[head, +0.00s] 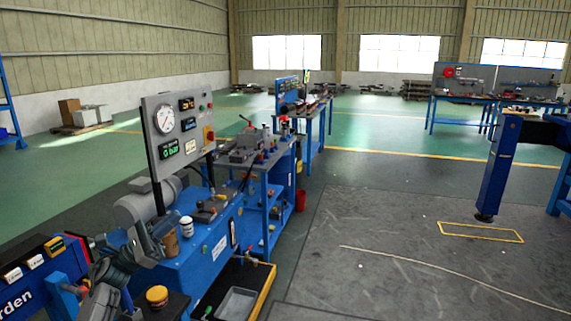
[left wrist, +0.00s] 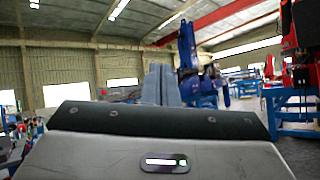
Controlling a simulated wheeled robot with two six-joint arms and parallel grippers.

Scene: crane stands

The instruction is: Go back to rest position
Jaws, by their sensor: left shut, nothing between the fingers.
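My left gripper (head: 146,232) is at the lower left of the head view, in front of a blue machine bench (head: 200,250). Its grey fingers are together with nothing between them. In the left wrist view the two grey fingers (left wrist: 161,85) stand side by side, closed, pointing into the hall. A brown cup (head: 171,243) stands just right of the gripper in the head view; I cannot tell whether they touch. My right gripper is in neither view.
A gauge panel (head: 178,130) rises behind the gripper. A grey tray (head: 238,303) lies at the bench's foot. The dark floor (head: 400,240) to the right is mostly open, up to a blue post (head: 497,175).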

